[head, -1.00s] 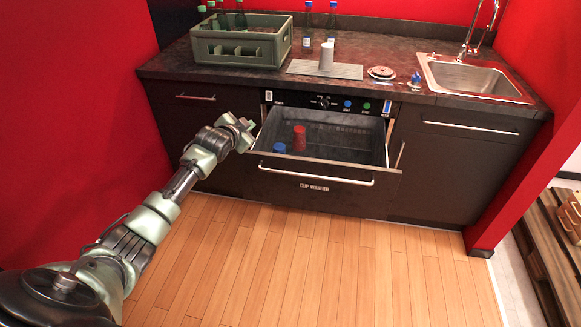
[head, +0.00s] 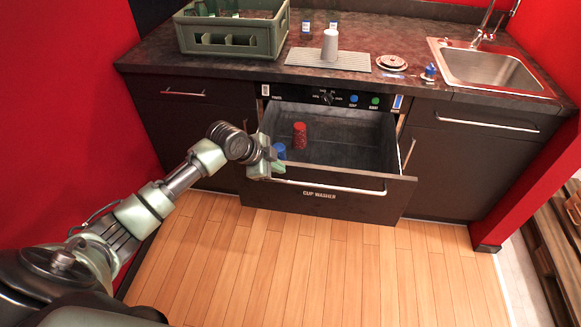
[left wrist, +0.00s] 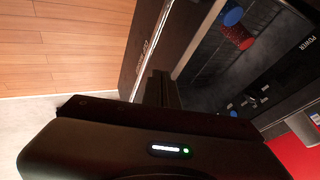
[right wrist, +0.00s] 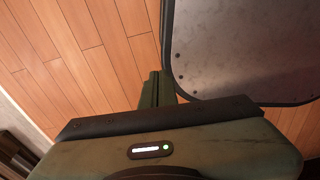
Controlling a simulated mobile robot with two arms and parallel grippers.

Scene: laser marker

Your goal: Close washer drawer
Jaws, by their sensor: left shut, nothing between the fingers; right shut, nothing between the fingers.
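The washer drawer (head: 340,197), a dark front marked CUP WASHER with a long metal handle, is pulled open below the counter. A red cup (head: 300,135) and a blue cup (head: 280,151) stand inside it, and both also show in the left wrist view. My left gripper (head: 272,168) is shut and empty at the drawer's left front corner, by the left end of the handle; I cannot tell whether it touches. My right gripper (right wrist: 158,88) shows only in the right wrist view, shut and empty, above the wooden floor.
The control panel (head: 330,98) with knob and buttons sits above the drawer. On the counter are a green crate (head: 232,38), a grey cup on a mat (head: 330,45), bottles and a sink (head: 490,68). The floor (head: 310,265) before the drawer is clear.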

